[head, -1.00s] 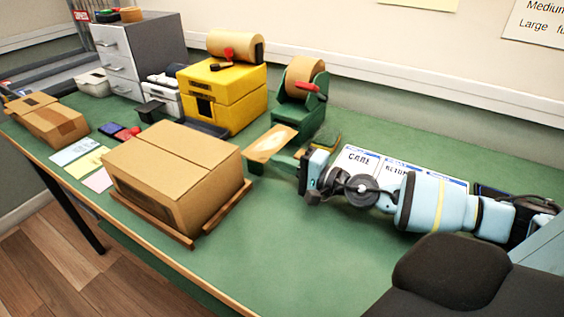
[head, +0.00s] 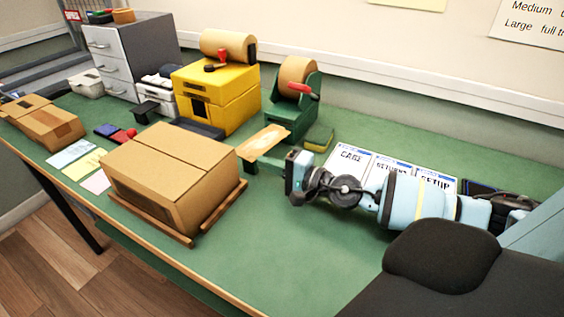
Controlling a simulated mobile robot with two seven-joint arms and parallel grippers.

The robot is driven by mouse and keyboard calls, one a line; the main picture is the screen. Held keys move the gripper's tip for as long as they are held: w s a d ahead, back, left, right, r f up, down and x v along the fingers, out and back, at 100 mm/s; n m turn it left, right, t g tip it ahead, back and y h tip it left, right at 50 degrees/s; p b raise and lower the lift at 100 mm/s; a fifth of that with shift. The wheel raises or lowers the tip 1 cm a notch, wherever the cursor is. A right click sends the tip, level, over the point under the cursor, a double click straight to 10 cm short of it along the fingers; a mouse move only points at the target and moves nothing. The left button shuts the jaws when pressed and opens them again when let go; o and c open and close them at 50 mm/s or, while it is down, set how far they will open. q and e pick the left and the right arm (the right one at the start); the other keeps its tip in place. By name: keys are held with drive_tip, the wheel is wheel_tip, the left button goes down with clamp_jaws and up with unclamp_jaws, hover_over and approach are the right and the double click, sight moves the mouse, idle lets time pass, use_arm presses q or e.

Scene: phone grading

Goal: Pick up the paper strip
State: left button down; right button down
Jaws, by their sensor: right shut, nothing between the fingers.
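The paper strip (head: 263,143) is a flat tan piece in the head view, in front of the green tape dispenser (head: 292,118) and behind the right part of the cardboard box. My right gripper (head: 252,165) comes in from the right, its fingers pointing left just on the near side of the strip. Its fingers are shut with nothing between them. I cannot tell whether they touch the strip. My left gripper is out of view.
A large cardboard box (head: 165,165) sits in a wooden frame left of the gripper. A yellow box (head: 230,98) with a brown roll stands behind. A sponge (head: 320,138) and printed cards (head: 350,165) lie near my arm. The front green mat is clear.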

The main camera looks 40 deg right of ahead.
drive_tip(key=b+v, duration=0.2)
drive_tip(key=v, duration=0.3)
drive_tip(key=shift+s+f, duration=0.15)
drive_tip(key=shift+f, duration=0.05)
drive_tip(key=shift+s+d, duration=0.35)
drive_tip(key=shift+s, duration=0.2)
drive_tip(key=shift+s+d+r+b, duration=0.2)
drive_tip(key=shift+s+b, duration=0.15)
drive_tip(key=shift+s, duration=0.15)
drive_tip(key=shift+a+r, duration=0.1)
